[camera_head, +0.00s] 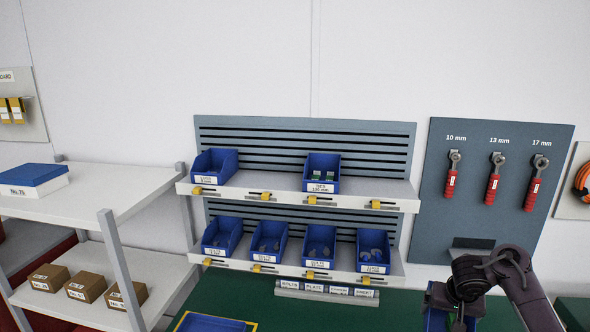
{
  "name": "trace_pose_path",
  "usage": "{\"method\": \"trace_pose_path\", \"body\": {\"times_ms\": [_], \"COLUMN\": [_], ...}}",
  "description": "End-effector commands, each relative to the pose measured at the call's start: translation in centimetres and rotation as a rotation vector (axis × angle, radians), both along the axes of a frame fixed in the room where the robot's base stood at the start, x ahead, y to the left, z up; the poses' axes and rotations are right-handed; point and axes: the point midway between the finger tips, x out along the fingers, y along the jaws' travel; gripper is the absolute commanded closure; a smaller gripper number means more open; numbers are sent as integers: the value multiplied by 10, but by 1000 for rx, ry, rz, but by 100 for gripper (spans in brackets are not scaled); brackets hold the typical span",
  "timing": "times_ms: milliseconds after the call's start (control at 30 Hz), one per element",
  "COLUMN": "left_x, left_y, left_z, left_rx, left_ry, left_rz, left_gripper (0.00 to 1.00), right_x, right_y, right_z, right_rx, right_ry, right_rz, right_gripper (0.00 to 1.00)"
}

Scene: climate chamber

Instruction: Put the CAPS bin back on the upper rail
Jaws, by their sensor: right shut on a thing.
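My right gripper (463,300) is at the lower right, in front of the tool panel. It is shut on a blue bin (435,312), which is partly hidden behind the gripper and cut off by the bottom edge. Its label cannot be read, so I cannot tell if it is the CAPS bin. The upper rail (253,193) carries one blue bin (214,167) at its left end and another (322,172) right of its middle. Bare rail shows between these two and at the right end. My left gripper is not in view.
The lower rail (288,269) holds several blue bins. A row of small labels (327,290) sits below it. Part of another blue bin (208,323) shows on the green worktop (268,309) inside a yellow outline. Wrenches hang on the panel (470,207) at right.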

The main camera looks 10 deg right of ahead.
Motion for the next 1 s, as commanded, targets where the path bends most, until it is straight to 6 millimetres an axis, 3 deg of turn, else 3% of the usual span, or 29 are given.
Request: {"method": "trace_pose_path", "body": {"times_ms": [167, 533, 833, 1000], "left_x": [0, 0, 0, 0], "left_y": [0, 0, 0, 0], "left_z": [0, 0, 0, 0], "left_rx": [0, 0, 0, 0], "left_ry": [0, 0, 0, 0], "left_rz": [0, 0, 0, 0], "left_gripper": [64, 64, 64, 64], "right_x": [5, 4, -6, -13], "right_y": [38, 74, 127, 143], "right_z": [-3, 1, 14, 20], "right_rx": [-2, -6, -5, -2], "right_ry": [-1, -3, -7, -5], "right_rz": [33, 51, 75, 76], "right_gripper": [31, 31, 31, 31]}}
